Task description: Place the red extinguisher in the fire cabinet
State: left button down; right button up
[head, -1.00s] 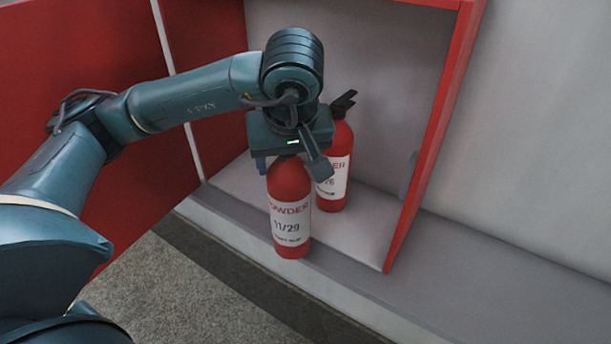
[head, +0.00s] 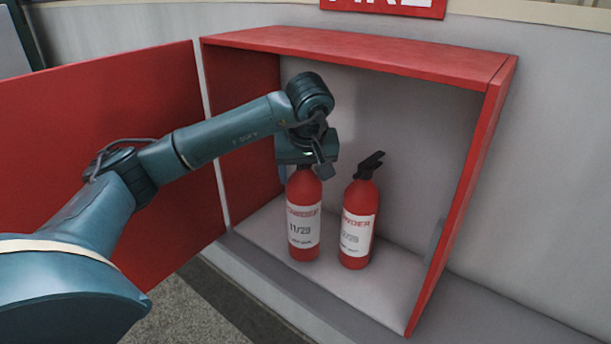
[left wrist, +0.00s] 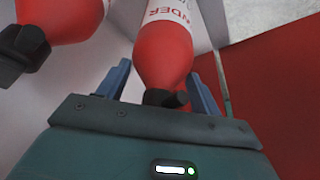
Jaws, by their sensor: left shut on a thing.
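The fire cabinet (head: 350,50) is a red open box on the wall with a pale interior. My left gripper (head: 307,170) is inside it, shut on the top of a red extinguisher (head: 304,212) labelled 11/29. This extinguisher hangs upright at the left of the interior, its base at or just above the cabinet floor; I cannot tell if it touches. In the left wrist view the held extinguisher (left wrist: 163,52) lies between the blue fingers (left wrist: 158,85). A second red extinguisher (head: 358,225) with a black handle stands just right of it, apart. My right gripper is not in view.
The cabinet's red door (head: 110,150) stands open to the left. A grey ledge (head: 480,310) runs along the wall below the cabinet. A red sign (head: 385,8) is above. Free floor shows in front of the extinguishers inside the cabinet.

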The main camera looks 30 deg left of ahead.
pick_arm(q)
jog(key=w+a, duration=0.2)
jog(key=shift+w+a+r+p, duration=0.1)
jog(key=shift+w+r+p, duration=0.1)
jog(key=shift+w+p, duration=0.1)
jog(key=shift+f, duration=0.8)
jog(key=shift+c, duration=1.4)
grip_release()
jog(key=shift+s+f, duration=0.1)
jog(key=shift+f, duration=0.15)
jog(key=shift+r, duration=0.1)
